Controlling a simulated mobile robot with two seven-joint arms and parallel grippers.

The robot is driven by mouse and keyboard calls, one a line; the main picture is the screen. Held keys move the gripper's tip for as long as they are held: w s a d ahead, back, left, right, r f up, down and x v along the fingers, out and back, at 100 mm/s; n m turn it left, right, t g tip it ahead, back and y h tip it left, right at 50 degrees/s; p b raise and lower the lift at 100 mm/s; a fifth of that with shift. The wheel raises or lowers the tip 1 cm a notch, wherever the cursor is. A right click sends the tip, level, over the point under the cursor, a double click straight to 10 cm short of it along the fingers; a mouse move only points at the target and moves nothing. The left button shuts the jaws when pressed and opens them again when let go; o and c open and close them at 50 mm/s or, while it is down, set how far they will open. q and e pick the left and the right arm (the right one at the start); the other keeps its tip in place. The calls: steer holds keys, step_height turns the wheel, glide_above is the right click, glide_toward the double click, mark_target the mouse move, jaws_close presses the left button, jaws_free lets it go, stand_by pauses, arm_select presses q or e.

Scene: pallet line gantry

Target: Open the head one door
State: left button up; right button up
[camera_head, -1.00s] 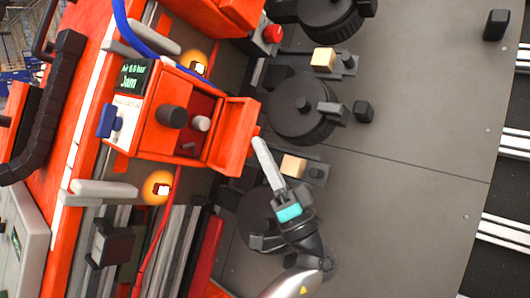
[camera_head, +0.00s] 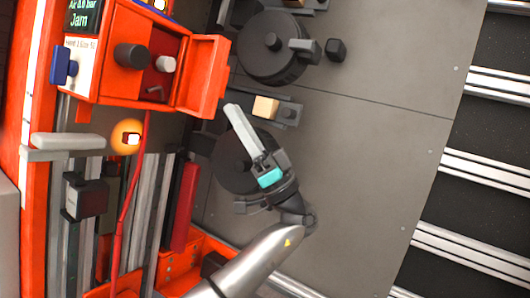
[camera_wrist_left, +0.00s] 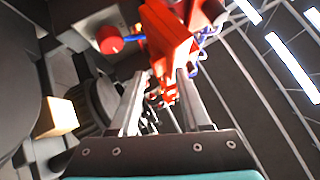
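The head one box (camera_head: 110,88) is an orange housing at the upper left of the head view. Its orange door (camera_head: 207,78) stands swung out to the right, showing a dark red interior with a grey knob (camera_head: 165,64). My left gripper (camera_head: 236,112) is just right of the door's lower edge, apart from it in the picture. In the left wrist view its two fingers (camera_wrist_left: 160,100) are spread with nothing gripped between them. An orange part, likely the door (camera_wrist_left: 168,40), shows beyond the fingertips. My right gripper is not in view.
Black round discs (camera_head: 272,47) and a pale wooden block (camera_head: 265,107) lie close to my left gripper. A lit amber lamp (camera_head: 129,138) and red hose are below the box. A red button (camera_wrist_left: 109,40) shows in the wrist view. Grey plate (camera_head: 370,150) is clear at right.

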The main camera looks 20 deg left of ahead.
arm_select(q)
steer(key=v, duration=1)
steer(key=shift+d+r, duration=0.35)
